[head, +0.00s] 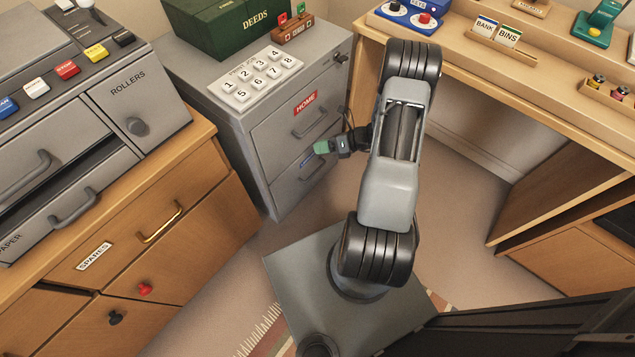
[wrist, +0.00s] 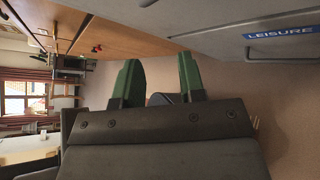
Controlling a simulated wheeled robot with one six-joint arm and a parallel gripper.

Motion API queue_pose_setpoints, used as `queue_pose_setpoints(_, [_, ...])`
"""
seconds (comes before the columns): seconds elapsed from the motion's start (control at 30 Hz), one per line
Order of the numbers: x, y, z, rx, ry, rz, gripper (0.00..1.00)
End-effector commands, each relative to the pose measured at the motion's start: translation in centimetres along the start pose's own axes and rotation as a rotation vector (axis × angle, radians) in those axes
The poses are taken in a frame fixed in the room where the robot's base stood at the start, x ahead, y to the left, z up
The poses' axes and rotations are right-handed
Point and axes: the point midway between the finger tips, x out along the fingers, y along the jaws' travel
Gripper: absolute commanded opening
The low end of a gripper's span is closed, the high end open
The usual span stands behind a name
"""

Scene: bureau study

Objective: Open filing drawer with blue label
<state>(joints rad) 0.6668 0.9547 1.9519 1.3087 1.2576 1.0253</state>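The grey filing cabinet (head: 262,150) stands in the middle left of the head view. Its lower drawer (head: 290,190) has a blue label (head: 307,160), partly hidden by my gripper, and a grey bar handle (head: 316,174). The drawer looks closed. In the wrist view the blue label (wrist: 281,33) reads LEISURE, at the upper right. My gripper (head: 322,147) has green fingertips and is in front of the cabinet, near the label. In the wrist view my gripper (wrist: 161,82) is open, with nothing between its fingers; the drawer front is off to the right of them.
The upper drawer carries a red HOME label (head: 305,102) and its own handle (head: 310,124). A wooden cabinet (head: 150,235) stands at left, with a grey machine (head: 85,120) on top. A wooden desk (head: 470,60) is at right. Floor is open before the filing cabinet.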

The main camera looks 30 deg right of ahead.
Motion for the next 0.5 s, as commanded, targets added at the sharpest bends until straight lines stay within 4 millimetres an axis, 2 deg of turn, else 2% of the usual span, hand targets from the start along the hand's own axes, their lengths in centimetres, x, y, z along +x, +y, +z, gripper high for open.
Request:
queue_pose_setpoints(0.03, [0.8,-4.2,-3.8,0.150,-0.089,-0.020,0.37])
queue_pose_setpoints(0.1, [0.9,-7.9,-6.9,0.330,-0.207,-0.045,0.37])
queue_pose_setpoints(0.2, [1.1,-12.2,-11.1,0.546,-0.357,-0.071,0.37])
queue_pose_setpoints(0.33, [1.2,-15.9,-15.6,0.750,-0.510,-0.091,0.37])
queue_pose_setpoints(0.5, [1.4,-18.4,-19.1,0.897,-0.629,-0.102,0.37])
